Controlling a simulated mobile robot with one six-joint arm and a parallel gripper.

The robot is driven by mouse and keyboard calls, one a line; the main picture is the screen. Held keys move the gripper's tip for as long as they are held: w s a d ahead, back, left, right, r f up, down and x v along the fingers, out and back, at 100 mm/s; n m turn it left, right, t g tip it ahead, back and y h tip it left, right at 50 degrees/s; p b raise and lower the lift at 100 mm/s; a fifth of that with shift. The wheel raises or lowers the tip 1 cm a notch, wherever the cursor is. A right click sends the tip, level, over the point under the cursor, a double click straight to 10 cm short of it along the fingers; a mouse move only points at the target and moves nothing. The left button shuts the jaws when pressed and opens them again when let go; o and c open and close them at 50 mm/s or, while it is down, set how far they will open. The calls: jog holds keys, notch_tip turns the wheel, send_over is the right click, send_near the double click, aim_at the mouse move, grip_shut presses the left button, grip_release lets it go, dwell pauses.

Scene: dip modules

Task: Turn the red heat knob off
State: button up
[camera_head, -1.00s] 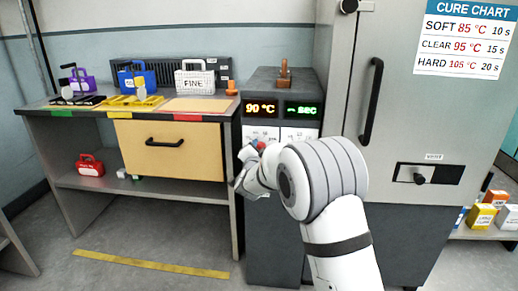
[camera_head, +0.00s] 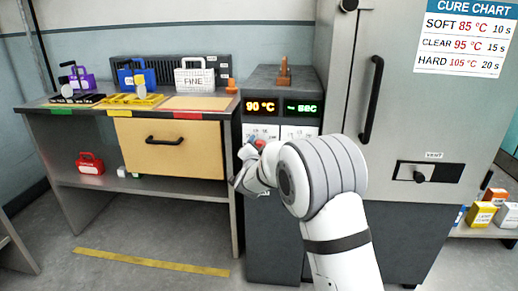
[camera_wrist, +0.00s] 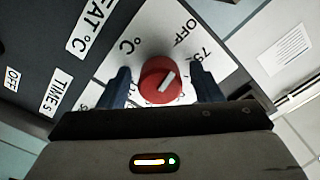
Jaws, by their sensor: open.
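The red heat knob (camera_wrist: 161,80) is on a white dial plate in the wrist view, with a pale pointer line slanting to the upper right. A word OFF (camera_wrist: 188,33) and a number starting with 7 are printed around it. My gripper (camera_wrist: 165,82) is open, with one dark finger on each side of the knob; I cannot tell whether they touch it. In the head view the knob (camera_head: 259,144) shows as a small red spot on the control cabinet (camera_head: 272,220), partly hidden by my arm. The heat display (camera_head: 261,106) reads 90 °C.
A second green display (camera_head: 301,108) reads "-- SEC". A desk (camera_head: 100,185) with a drawer (camera_head: 168,150) and coloured cases stands to the left. A tall grey oven (camera_head: 400,120) with a vertical handle stands to the right. A cure chart (camera_head: 464,38) hangs at the upper right.

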jog(key=shift+s, duration=0.15)
jog(key=s+p, duration=0.1)
jog(key=s, duration=0.6)
jog(key=shift+s+a, duration=0.15)
jog(key=shift+s, duration=0.15)
jog(key=shift+r, duration=0.1)
jog(key=s+d+r+n+g+y+p, duration=0.25)
jog(key=s+d+r+p, duration=0.2)
jog(key=r+p, duration=0.25)
jog(key=s+d+r+n+g+y+p, duration=0.1)
jog(key=s+d+r+n+g+p, duration=0.25)
jog(key=s+r+p, duration=0.3)
jog(key=s+d+r+n+g+h+p, duration=0.1)
jog(key=s+d+r+g+p, duration=0.2)
jog(key=s, duration=0.6)
jog(key=s+d+r+n+g+h+p, duration=0.1)
jog(key=s+d+r+g+p, duration=0.2)
jog(key=s, duration=0.7)
jog(key=s+d+r+n+g+h+p, duration=0.1)
jog(key=s+d+r+g+p, duration=0.2)
jog(key=s+d+p, duration=0.4)
jog(key=shift+s+d, duration=0.85)
jog(key=shift+s, duration=0.3)
